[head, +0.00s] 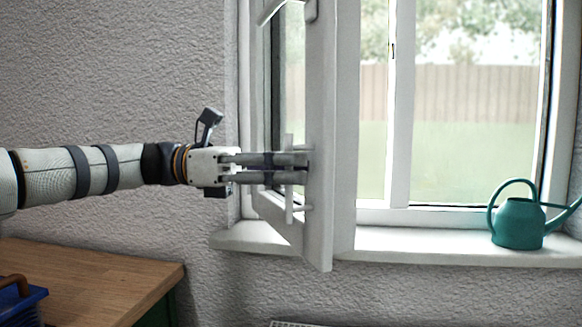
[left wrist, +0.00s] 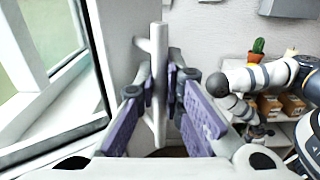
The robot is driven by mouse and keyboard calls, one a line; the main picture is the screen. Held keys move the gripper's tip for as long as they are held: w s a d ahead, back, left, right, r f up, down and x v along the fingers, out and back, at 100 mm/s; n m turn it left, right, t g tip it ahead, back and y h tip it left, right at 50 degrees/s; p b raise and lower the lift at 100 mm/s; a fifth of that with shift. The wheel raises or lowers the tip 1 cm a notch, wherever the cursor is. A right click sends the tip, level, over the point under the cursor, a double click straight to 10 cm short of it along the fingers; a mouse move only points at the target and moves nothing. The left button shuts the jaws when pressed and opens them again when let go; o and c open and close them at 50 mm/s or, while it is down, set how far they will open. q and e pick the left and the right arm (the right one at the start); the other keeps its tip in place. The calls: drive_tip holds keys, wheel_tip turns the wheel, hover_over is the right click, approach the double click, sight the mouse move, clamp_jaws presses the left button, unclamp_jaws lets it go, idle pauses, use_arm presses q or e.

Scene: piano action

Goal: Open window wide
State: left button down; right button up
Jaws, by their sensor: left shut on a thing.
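The window sash (head: 343,130) has a white frame and stands swung inward from the window opening, seen nearly edge-on in the head view. Its white bar handle (head: 289,205) is upright on the sash. My left gripper (head: 292,167) reaches it from the left and is shut on the handle. In the left wrist view the handle (left wrist: 158,60) stands between the two purple-padded fingers of my left gripper (left wrist: 160,100). The fingers partly hide the handle in the head view. My right gripper cannot be made out.
A green watering can (head: 518,222) stands on the sill (head: 400,245), right of the sash. A wooden table (head: 90,285) with a blue box (head: 20,305) is at lower left. In the left wrist view, a cactus (left wrist: 257,48) and brown boxes (left wrist: 290,103) are on shelves behind my other arm.

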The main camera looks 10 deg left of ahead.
use_arm(q)
drive_tip(key=c, duration=2)
unclamp_jaws()
drive_tip(key=shift+o, duration=0.2)
drive_tip(key=a, duration=1.2)
